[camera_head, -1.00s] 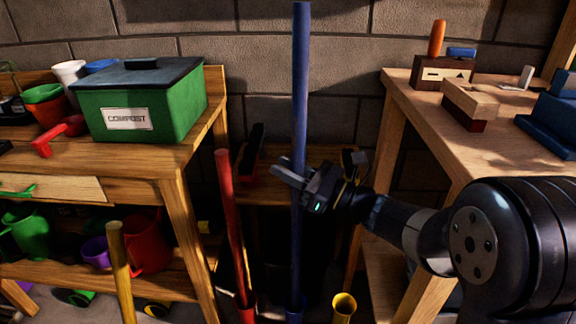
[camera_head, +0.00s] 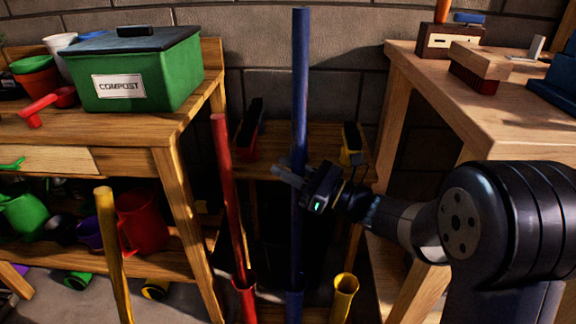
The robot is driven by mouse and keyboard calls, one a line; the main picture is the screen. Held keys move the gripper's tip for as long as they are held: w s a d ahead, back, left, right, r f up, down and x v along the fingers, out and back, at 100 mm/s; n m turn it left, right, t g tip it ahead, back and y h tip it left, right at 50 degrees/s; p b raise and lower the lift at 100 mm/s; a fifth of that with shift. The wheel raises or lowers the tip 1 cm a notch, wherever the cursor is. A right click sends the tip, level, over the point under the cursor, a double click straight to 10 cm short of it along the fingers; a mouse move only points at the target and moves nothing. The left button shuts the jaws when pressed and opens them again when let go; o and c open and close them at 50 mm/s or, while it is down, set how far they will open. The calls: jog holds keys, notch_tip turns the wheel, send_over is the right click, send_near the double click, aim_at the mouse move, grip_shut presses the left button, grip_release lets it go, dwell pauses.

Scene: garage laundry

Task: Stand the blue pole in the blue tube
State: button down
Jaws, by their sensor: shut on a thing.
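The blue pole (camera_head: 300,90) stands upright in the middle of the view. My gripper (camera_head: 296,180) is shut on it around its middle, reaching in from the right. The blue tube (camera_head: 294,305) is at the bottom of the view, directly under the pole's lower end. The pole's lower end meets the tube's rim in the picture; I cannot tell how deep it sits inside. The tube's base is cut off by the frame edge.
A red pole (camera_head: 229,190) leans in a red tube (camera_head: 245,298) to the left. An empty yellow tube (camera_head: 343,295) stands to the right. A yellow pole (camera_head: 113,250) is at the lower left. Workbenches flank the gap, the left one holding a green compost bin (camera_head: 140,75).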

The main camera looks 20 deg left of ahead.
jog(key=shift+f+b, duration=0.95)
jog(key=shift+f, duration=1.8)
notch_tip(320, 180, down, 12)
jog(key=shift+r, duration=0.2)
jog(key=c, duration=1.1)
grip_release()
jog(key=shift+d, duration=0.15)
jog(key=shift+p+v, duration=1.2)
jog(key=shift+v, duration=2.45)
